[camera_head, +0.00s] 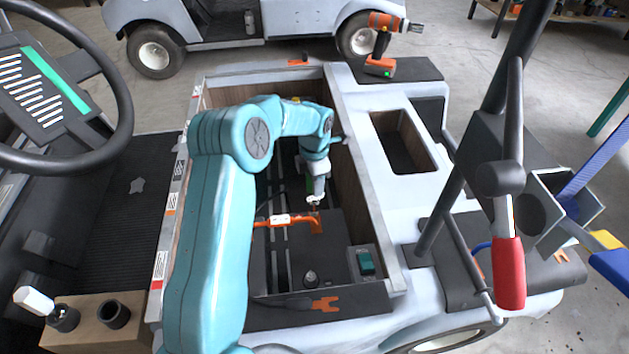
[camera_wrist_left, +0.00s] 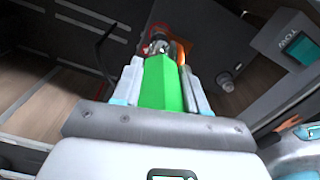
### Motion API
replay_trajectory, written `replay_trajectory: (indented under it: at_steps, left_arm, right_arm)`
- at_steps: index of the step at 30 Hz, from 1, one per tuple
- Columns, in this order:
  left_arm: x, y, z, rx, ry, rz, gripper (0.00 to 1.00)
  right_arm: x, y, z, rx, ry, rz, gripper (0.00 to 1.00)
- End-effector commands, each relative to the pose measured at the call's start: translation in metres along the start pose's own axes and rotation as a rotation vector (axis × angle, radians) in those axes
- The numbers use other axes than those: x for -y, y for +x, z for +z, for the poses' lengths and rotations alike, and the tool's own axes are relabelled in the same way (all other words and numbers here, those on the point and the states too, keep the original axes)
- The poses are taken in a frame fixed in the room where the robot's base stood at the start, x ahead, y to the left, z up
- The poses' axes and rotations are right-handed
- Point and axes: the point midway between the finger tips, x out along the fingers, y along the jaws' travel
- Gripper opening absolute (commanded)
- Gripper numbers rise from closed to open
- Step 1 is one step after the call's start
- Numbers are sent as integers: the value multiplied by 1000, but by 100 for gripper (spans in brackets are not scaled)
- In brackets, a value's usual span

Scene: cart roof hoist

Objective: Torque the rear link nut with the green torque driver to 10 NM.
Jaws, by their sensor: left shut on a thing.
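The green torque driver (camera_head: 318,186) is held nose down inside the cart's open bay. My left gripper (camera_head: 315,178) is shut on it. In the left wrist view the green driver body (camera_wrist_left: 161,84) sits between the two pale fingers, and its metal nose (camera_wrist_left: 158,46) points at the dark part below. An orange link (camera_head: 272,221) with a white label runs toward an orange end piece (camera_head: 316,224) close under the driver tip. The rear link nut is hidden or too small to make out, so I cannot tell whether the tip touches it. My right gripper is not in view.
Wooden bay walls (camera_head: 357,165) stand close around the arm. A teal switch (camera_head: 366,262) is at the bay's front right. An orange drill (camera_head: 380,45) stands on the far pad. A red-gripped lever (camera_head: 508,270) and dark post are at right. A steering wheel (camera_head: 122,95) is at left.

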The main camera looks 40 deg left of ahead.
Motion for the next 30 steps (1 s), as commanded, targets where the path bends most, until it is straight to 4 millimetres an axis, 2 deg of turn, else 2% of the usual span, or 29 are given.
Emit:
replay_trajectory:
  at_steps: [30]
  left_arm:
    - [0,6,0,1,1,1,0]
  right_arm:
    - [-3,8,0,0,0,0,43]
